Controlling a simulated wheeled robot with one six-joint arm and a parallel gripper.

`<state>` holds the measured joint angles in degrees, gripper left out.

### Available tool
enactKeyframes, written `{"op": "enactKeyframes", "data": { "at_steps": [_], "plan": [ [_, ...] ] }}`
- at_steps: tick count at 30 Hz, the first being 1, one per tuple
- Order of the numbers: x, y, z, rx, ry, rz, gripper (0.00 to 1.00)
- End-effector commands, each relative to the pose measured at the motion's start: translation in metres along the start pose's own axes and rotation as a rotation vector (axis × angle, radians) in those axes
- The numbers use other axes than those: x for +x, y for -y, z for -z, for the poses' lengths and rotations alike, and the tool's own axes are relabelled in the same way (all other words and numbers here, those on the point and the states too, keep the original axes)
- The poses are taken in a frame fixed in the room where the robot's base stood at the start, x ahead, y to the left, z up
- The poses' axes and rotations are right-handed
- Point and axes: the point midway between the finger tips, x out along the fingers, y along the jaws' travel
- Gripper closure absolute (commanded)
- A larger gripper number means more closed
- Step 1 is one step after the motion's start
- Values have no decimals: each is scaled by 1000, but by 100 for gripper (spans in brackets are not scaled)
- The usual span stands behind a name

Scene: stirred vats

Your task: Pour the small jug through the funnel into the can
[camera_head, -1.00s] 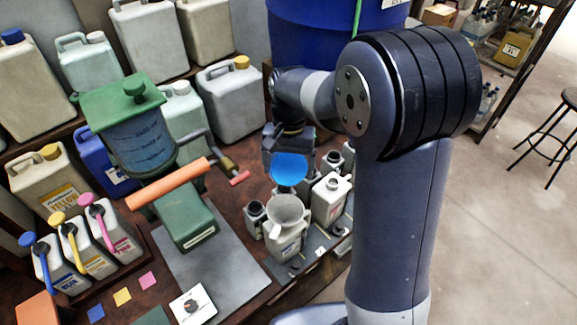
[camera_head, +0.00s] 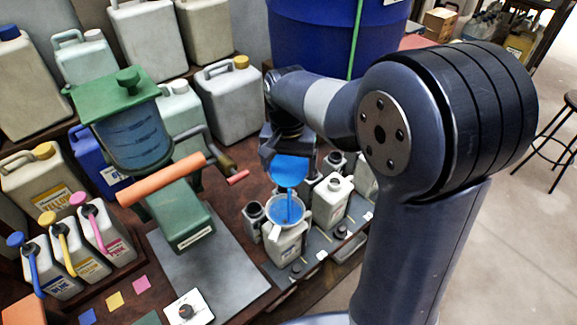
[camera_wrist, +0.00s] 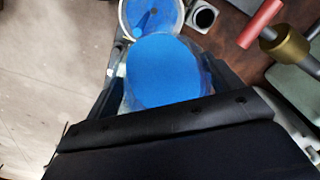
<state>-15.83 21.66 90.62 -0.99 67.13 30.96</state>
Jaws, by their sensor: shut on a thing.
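My gripper (camera_head: 287,150) is shut on the small jug (camera_head: 289,172), which is tilted and shows a blue surface. The jug also shows in the wrist view (camera_wrist: 165,72), held between the jaws. A blue stream runs from the jug down into the grey funnel (camera_head: 285,208). The funnel sits in the mouth of a pale can (camera_head: 286,245), and blue liquid stands inside it. In the wrist view the funnel (camera_wrist: 150,18) lies just beyond the jug's lip, with blue in it. The inside of the can is hidden.
Other pale cans (camera_head: 329,198) stand close on the right, and a small open container (camera_head: 256,215) on the left. A green machine (camera_head: 180,215) with an orange roller (camera_head: 160,179) stands further left. A grey mat (camera_head: 210,275) has clear space at the front.

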Motion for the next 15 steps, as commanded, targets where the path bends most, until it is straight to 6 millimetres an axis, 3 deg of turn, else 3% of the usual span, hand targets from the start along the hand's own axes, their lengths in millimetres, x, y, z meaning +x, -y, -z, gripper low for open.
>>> {"op": "enactKeyframes", "data": {
  "at_steps": [15],
  "plan": [
    [4,0,-2,-1,-74,1,67]
  ]
}}
